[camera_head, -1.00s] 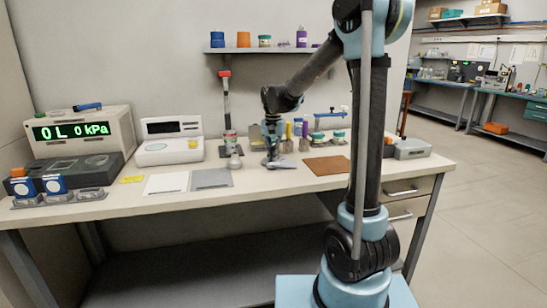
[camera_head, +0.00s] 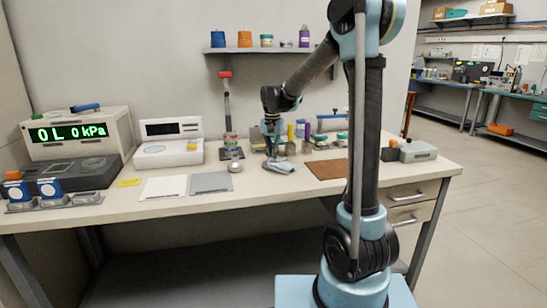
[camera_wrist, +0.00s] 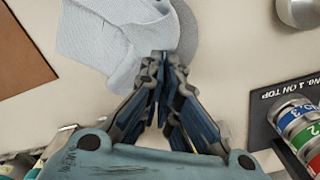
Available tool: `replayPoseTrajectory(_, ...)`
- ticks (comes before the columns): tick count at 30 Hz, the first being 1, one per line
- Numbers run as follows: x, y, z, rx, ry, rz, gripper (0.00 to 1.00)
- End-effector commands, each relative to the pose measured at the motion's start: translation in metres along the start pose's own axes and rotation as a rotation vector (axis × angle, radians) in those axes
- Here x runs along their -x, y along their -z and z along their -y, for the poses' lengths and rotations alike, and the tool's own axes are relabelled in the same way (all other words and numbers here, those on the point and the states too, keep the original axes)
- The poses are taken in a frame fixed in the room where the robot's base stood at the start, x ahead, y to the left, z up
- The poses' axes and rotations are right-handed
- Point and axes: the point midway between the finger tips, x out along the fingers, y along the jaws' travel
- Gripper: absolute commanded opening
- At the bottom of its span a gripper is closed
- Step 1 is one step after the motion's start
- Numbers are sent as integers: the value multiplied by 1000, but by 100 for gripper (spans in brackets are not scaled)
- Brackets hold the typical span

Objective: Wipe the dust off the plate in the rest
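A pale blue-grey cloth (camera_wrist: 110,38) lies in folds on the bench under my gripper; in the head view it is a small crumpled patch (camera_head: 281,167). My gripper (camera_wrist: 162,62) points down at it with its fingertips close together on the cloth's edge, and it looks shut on a fold. A darker grey rounded area shows beside the cloth in the wrist view; I cannot tell if it is shadow or more cloth. I cannot pick out the dusty plate or its rest with certainty.
A brown mat (camera_head: 327,168) lies right of the cloth. A small metal knob-like piece (camera_head: 235,167) and a red-topped stand (camera_head: 227,115) are to the left. White (camera_head: 163,188) and grey (camera_head: 211,182) sheets lie at the front left. Bottles and jars crowd behind my gripper.

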Motion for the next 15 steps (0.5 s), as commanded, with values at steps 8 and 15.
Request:
replayPoseTrajectory(8,41,2,-2,-4,0,0,0)
replayPoseTrajectory(15,75,4,-6,-9,0,0,0)
